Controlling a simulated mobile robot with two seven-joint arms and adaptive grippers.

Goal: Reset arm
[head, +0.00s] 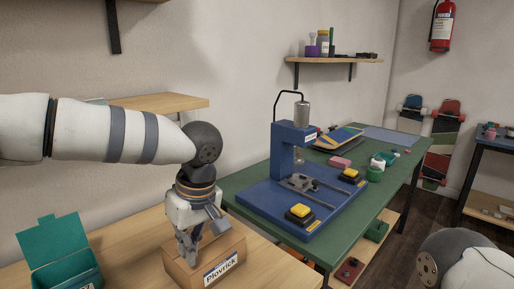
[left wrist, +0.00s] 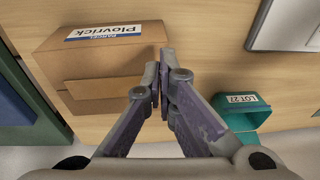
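My left arm reaches in from the left in the head view. Its gripper (head: 188,258) points down at the cardboard box labelled Plovrick (head: 222,268), overlapping it in the picture. In the left wrist view the gripper's two fingers (left wrist: 161,75) are together with nothing visible between them. The box (left wrist: 105,78) lies to their left there; whether a finger touches it I cannot tell. Part of my right arm (head: 462,265) shows at the bottom right of the head view; its gripper is out of view.
A teal open bin (head: 62,262) stands left of the box on the wooden table (head: 135,240); it also shows in the left wrist view (left wrist: 245,118). Right of it, a green workbench (head: 240,180) carries a blue press (head: 290,150) with yellow buttons. A wooden shelf (head: 165,102) hangs behind my arm.

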